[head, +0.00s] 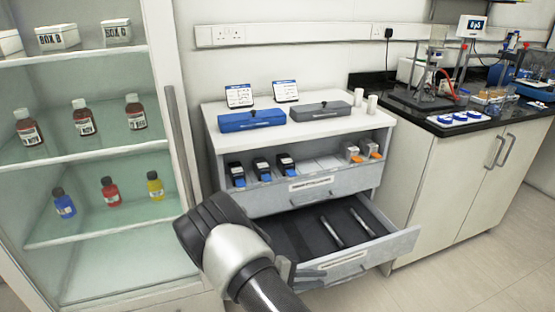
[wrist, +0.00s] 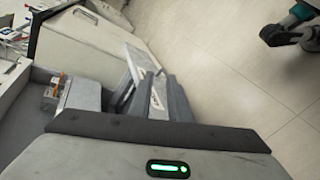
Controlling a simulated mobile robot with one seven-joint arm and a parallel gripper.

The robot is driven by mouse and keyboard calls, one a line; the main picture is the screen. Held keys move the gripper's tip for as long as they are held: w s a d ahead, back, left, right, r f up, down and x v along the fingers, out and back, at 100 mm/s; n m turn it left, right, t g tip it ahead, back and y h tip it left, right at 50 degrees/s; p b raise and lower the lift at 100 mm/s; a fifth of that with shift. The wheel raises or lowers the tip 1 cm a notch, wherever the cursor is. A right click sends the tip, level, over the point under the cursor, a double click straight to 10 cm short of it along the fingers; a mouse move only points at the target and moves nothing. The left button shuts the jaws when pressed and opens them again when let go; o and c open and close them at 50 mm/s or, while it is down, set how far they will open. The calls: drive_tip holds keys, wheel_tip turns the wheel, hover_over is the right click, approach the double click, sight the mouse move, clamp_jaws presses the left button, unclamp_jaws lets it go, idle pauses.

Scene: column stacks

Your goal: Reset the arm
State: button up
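My arm (head: 236,254) reaches up from the bottom of the head view, in front of the cabinet's left side and the open lower drawer (head: 382,250). My gripper (wrist: 165,150) shows in the wrist view as a pale body with a green light and a dark edge along the bottom. Its fingers cannot be made out clearly, so I cannot tell whether it is open or shut. Grey and white parts just beyond it look like the drawer front (wrist: 142,76). No held thing can be made out.
The open drawer, with two slim light items inside, juts into the room near my arm. A glass-front cabinet (head: 165,100) with bottles stands left. Blue (head: 250,120) and grey (head: 320,111) boxes sit on top of the drawer cabinet. A black-topped bench (head: 470,124) stands right. Floor (head: 470,260) is clear at right.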

drive_tip(key=s+d+r+m+g+y, duration=0.1)
drive_tip(key=s+r+m+y, duration=0.15)
drive_tip(key=r, duration=0.65)
drive_tip(key=s+d+r+m+g+y, duration=0.1)
drive_tip(key=s+r+m+g+y, duration=0.15)
drive_tip(key=r, duration=0.55)
drive_tip(key=s+d+r+m+g+y, duration=0.15)
drive_tip(key=s+r, duration=0.25)
drive_tip(key=r, duration=0.5)
drive_tip(key=s+a+r+m+t+y, duration=0.1)
drive_tip(key=s+r+m+t+y, duration=0.35)
drive_tip(key=s+r, duration=1)
wheel_tip(320, 180, up, 27)
drive_tip(key=n+t+y+p, duration=0.1)
drive_tip(key=n+p, duration=0.1)
drive_tip(key=p, duration=2.6)
drive_tip(key=shift+a, duration=0.2)
drive_tip(key=shift+s+d+t, duration=0.1)
drive_tip(key=shift+t, duration=0.15)
